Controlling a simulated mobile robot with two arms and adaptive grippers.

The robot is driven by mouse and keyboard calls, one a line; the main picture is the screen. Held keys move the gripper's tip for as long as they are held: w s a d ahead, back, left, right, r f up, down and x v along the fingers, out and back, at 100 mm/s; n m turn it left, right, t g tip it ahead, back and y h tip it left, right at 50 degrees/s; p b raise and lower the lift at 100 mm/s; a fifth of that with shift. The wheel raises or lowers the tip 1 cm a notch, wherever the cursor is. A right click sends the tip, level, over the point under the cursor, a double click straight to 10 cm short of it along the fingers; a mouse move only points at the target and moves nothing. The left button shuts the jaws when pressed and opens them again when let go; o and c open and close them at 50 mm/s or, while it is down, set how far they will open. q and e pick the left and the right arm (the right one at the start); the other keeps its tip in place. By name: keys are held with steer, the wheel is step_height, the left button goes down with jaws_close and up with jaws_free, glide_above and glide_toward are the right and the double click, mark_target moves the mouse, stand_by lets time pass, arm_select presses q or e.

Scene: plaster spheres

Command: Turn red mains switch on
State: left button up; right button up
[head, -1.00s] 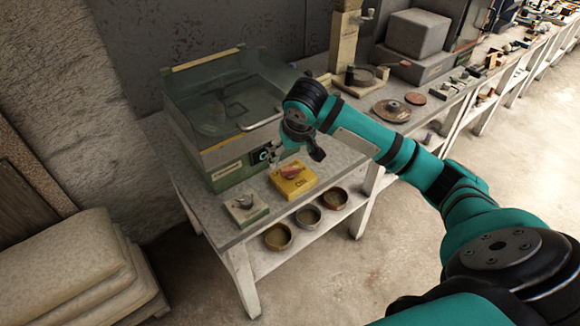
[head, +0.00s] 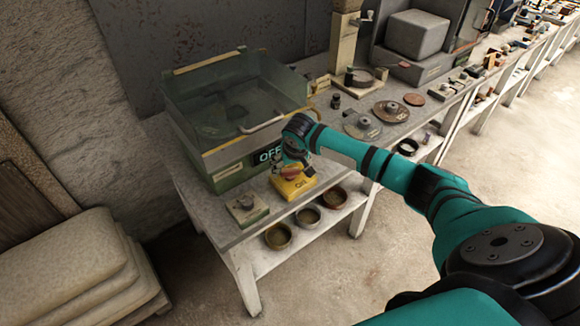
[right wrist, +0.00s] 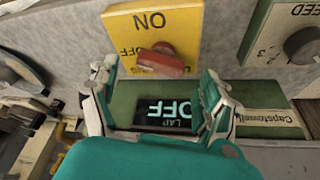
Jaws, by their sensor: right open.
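The red mains switch (right wrist: 165,62) sits on a yellow box (right wrist: 152,20) marked ON and OFF, seen upside down in the right wrist view. In the head view the yellow box (head: 297,188) stands at the bench's front edge, its red switch partly hidden by my right gripper (head: 289,166). In the right wrist view my right gripper (right wrist: 158,84) is open, its fingers apart on either side of the switch's near side. I cannot tell whether they touch it. My left gripper is not in view.
The green machine (head: 225,178) with a clear lid stands behind the box; its dark display (right wrist: 168,113) reads OFF. A smaller control box (head: 245,209) stands left of the yellow one. Round bowls (head: 307,216) sit on the shelf below. Discs (head: 362,125) lie to the right.

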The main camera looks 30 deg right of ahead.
mark_target(290, 173)
steer(key=shift+x, duration=1.2)
